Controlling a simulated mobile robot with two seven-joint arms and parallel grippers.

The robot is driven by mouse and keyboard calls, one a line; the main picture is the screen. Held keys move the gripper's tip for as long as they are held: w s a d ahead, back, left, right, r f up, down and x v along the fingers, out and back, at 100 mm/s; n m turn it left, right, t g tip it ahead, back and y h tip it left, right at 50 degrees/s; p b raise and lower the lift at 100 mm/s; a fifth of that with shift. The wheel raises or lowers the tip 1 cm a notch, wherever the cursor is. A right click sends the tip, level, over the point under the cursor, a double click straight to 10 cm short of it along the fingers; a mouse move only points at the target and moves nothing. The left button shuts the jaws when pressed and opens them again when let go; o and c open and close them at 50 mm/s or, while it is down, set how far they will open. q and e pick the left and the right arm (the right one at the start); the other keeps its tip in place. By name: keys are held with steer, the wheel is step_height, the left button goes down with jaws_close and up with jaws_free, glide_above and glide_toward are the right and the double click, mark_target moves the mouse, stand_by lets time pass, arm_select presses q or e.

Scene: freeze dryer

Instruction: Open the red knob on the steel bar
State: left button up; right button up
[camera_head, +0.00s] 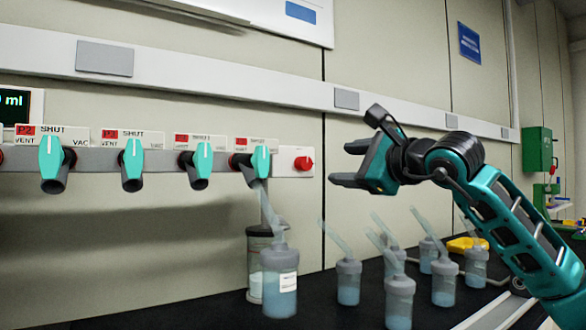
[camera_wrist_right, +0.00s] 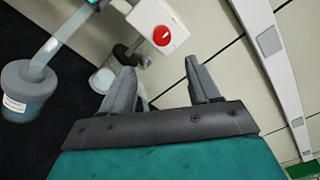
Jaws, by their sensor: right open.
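The red knob (camera_head: 303,163) sits on the white end block at the right end of the steel bar (camera_head: 100,160). In the right wrist view the red knob (camera_wrist_right: 162,36) shows ahead of the fingertips, with a small white mark on its face. My right gripper (camera_head: 338,163) is open and empty, to the right of the knob and apart from it. In the wrist view its two fingers (camera_wrist_right: 160,75) are spread, with the knob beyond them, between them and nearer the left one. My left gripper is not in view.
Several teal valve handles (camera_head: 132,160) line the bar to the left. A flask (camera_head: 279,280) hangs below the rightmost valve. Several capped flasks (camera_head: 399,300) stand on the dark bench under my right arm. A yellow item (camera_head: 466,245) lies behind them. The wall around the knob is clear.

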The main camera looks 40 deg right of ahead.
mark_target(307, 164)
steer(key=w+p, duration=0.4)
steer(key=w, duration=0.1)
steer(key=w+d+r+p, duration=0.1)
steer(key=w+p, duration=0.1)
steer(key=p, duration=0.1)
steer(key=shift+w, duration=0.25)
steer(key=w, duration=0.1)
steer(key=w+p, duration=0.1)
steer(key=w, duration=0.1)
steer(key=w+p, duration=0.1)
steer(key=shift+w+d+f, duration=0.25)
steer(key=shift+w+f, duration=0.15)
steer(key=shift+w, duration=0.2)
steer(key=c, duration=1)
steer(key=shift+c, duration=0.2)
